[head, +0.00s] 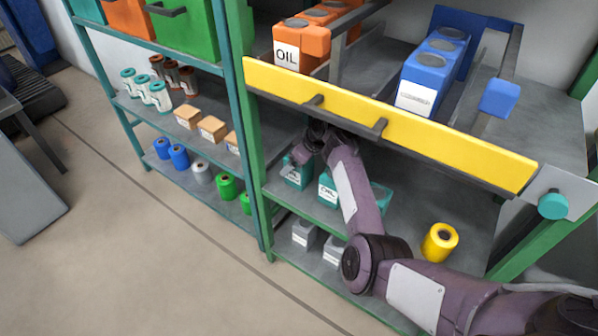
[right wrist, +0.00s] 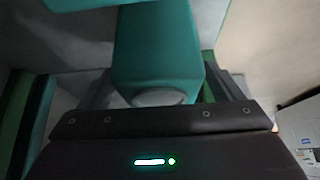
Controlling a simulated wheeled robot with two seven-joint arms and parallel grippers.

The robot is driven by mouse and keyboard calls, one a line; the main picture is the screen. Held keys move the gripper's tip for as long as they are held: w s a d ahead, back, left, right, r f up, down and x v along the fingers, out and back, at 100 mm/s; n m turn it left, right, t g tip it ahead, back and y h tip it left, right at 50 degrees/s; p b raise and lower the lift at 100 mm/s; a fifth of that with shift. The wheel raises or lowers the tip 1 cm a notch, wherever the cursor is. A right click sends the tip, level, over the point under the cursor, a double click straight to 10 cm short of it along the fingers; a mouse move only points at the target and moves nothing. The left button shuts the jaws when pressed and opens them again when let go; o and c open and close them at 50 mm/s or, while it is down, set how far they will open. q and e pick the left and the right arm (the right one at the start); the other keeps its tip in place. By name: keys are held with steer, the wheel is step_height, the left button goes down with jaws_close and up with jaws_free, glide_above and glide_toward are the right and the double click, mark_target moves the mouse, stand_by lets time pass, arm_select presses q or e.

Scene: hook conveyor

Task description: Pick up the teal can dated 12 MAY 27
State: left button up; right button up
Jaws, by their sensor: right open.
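Teal OIL cans stand on the shelf below the yellow rail: one at the left (head: 297,177), one in the middle (head: 327,189) and one partly behind my arm (head: 381,197). Their dates are too small to read. My right gripper (head: 293,160) is at the top of the left can, its fingertips partly hidden. In the right wrist view a teal can (right wrist: 157,50) lies between the two open fingers (right wrist: 160,92), with a visible gap at the sides. Whether the fingers touch it cannot be told. My left gripper is out of view.
The yellow rail (head: 400,130) with dark hooks runs just above my right arm. Orange cans (head: 300,45) and blue cans (head: 436,65) stand above it. A green post (head: 250,150) stands left.

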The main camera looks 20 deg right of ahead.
steer(key=shift+w+f, duration=0.1)
steer(key=c, duration=1.3)
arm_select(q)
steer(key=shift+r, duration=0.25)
arm_select(e)
steer(key=shift+c, duration=0.3)
